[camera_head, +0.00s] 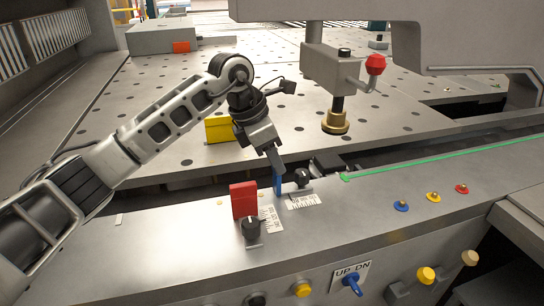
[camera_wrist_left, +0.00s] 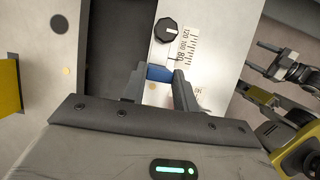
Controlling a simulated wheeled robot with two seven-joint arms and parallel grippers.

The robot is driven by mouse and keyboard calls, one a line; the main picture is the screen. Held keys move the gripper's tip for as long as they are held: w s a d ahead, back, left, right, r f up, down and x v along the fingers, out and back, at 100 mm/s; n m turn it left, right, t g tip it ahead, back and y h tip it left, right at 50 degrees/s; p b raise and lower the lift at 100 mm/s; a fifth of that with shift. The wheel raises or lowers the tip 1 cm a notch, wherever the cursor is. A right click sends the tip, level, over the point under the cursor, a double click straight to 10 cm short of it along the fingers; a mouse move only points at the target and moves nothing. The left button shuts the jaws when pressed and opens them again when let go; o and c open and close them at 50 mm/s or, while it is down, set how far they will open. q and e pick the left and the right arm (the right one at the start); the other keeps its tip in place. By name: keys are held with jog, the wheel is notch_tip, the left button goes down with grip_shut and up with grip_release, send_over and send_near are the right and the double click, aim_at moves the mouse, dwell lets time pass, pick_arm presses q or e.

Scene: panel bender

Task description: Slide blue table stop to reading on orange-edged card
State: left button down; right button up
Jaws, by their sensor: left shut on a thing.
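The blue table stop (camera_head: 278,186) stands on the front rail beside a printed scale (camera_head: 302,201). My left gripper (camera_head: 277,168) reaches down to it and is shut on it. In the left wrist view the blue stop (camera_wrist_left: 159,73) sits between the two fingers of my left gripper (camera_wrist_left: 160,84). A black knob (camera_wrist_left: 167,30) and the scale (camera_wrist_left: 188,47) are beside it; the scale's numbers are partly readable, but not the exact reading. I cannot make out an orange-edged card. A jointed grey mechanism (camera_wrist_left: 288,66) in the wrist view may be my right gripper.
A red stop (camera_head: 243,199) with a black knob (camera_head: 251,228) stands just left on the rail. A yellow block (camera_head: 219,129) lies behind the arm. A clamp with a red knob (camera_head: 375,64) hangs to the right. Coloured buttons (camera_head: 433,197) sit on the rail's right.

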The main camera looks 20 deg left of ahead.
pick_arm(q)
jog(key=shift+w+d, duration=0.4)
jog(key=shift+d, duration=0.2)
jog(key=c, duration=1.1)
grip_release()
jog(key=shift+a, duration=0.1)
jog(key=b+v, duration=0.1)
jog(key=v, duration=1.5)
jog(key=shift+s+b, duration=0.15)
jog(key=shift+b, duration=0.25)
